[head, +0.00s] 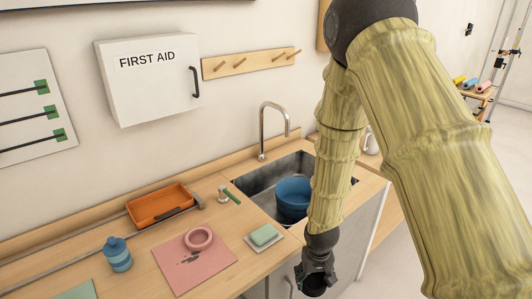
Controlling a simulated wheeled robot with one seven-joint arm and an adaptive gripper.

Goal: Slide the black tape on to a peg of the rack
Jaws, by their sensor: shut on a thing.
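My gripper (316,271) hangs low at the bottom right of the head view, in front of the counter and below the sink. It is shut on a dark thing that looks like the black tape (313,286). The tape is hard to tell from the dark fingers, and its hole and tilt are unclear. The wooden rack (250,64) is fixed to the wall at the top, right of the first aid box. Several short pegs stick out of it, and they look bare. My gripper is well below the rack and apart from it.
A first aid box (148,84) juts from the wall left of the rack. A tall faucet (262,132) stands behind the sink, which holds a blue bowl (293,197).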

